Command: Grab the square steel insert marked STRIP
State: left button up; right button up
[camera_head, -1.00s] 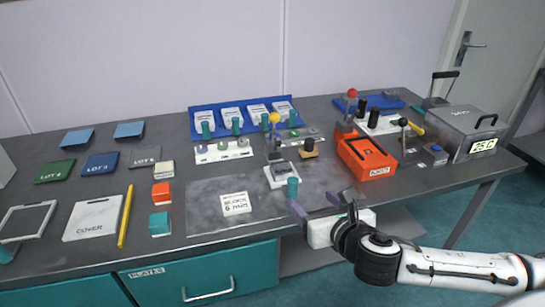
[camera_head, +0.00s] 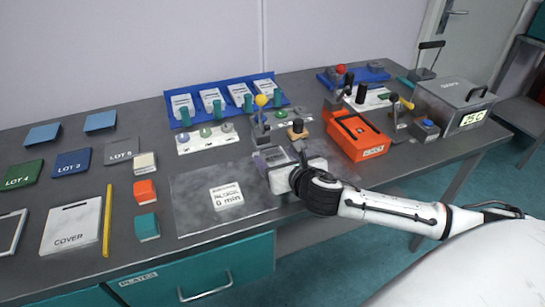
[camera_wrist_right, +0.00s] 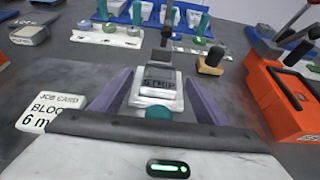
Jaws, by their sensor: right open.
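The square steel insert marked STRIP (camera_wrist_right: 158,82) shows in the right wrist view. It lies in a pale holder (camera_wrist_right: 155,101), with a round teal knob (camera_wrist_right: 158,113) at its near side. My right gripper (camera_wrist_right: 159,88) is open, with one purple finger on each side of the insert and knob. Whether the fingers touch anything is unclear. My left gripper is not in view.
A yellow-ball lever (camera_head: 261,101) stands just behind the insert. A black-knobbed brass piece (camera_head: 297,130) and an orange box (camera_head: 357,136) stand to the right. The white 6 min card (camera_head: 227,196) lies to the left on bare mat. The blue rack (camera_head: 180,122) is behind.

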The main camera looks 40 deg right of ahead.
jog(key=shift+x, duration=0.95)
jog(key=c, duration=1.1)
jog(key=shift+c, duration=1.3)
jog(key=shift+r, duration=0.1)
